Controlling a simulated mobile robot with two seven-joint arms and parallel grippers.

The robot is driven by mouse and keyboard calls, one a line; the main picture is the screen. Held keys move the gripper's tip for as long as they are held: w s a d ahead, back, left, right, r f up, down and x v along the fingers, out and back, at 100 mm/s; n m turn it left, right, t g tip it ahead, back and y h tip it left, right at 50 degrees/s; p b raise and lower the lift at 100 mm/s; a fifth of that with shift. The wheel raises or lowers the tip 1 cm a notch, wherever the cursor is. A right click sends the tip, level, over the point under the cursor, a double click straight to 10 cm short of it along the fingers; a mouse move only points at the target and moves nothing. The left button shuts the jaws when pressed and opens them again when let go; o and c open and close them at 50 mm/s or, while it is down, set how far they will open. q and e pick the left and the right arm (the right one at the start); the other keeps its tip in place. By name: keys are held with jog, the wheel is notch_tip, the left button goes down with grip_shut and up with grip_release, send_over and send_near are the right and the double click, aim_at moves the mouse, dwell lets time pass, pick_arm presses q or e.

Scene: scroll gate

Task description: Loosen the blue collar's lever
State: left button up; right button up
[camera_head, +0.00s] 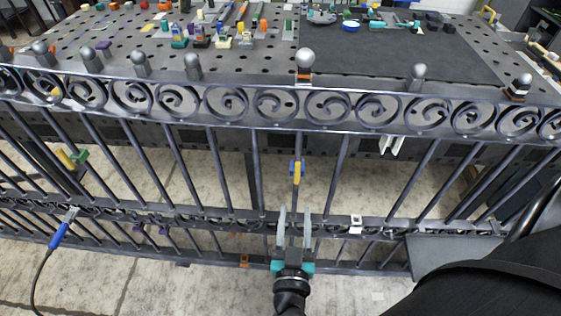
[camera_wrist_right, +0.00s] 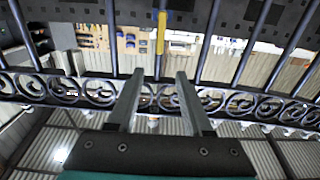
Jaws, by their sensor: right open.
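The blue collar (camera_head: 292,167) sits on an upright bar near the middle of the gate, with its yellow lever (camera_head: 298,174) alongside the bar. My left gripper is not in view.
A dark perforated table (camera_head: 400,48) with many small parts lies behind the gate. A yellow and green clamp (camera_head: 72,158) is on the left. A blue-handled tool (camera_head: 62,230) with a black cable hangs at the lower left. A white piece (camera_head: 355,224) sits on the lower rail.

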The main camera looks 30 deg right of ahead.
aim_at(298, 168)
jog(key=b+x, duration=0.1)
jog(key=x, duration=1.3)
jog(key=shift+w+d+b, duration=0.15)
jog(key=shift+w+b, duration=0.15)
grip_shut()
dwell(0.7)
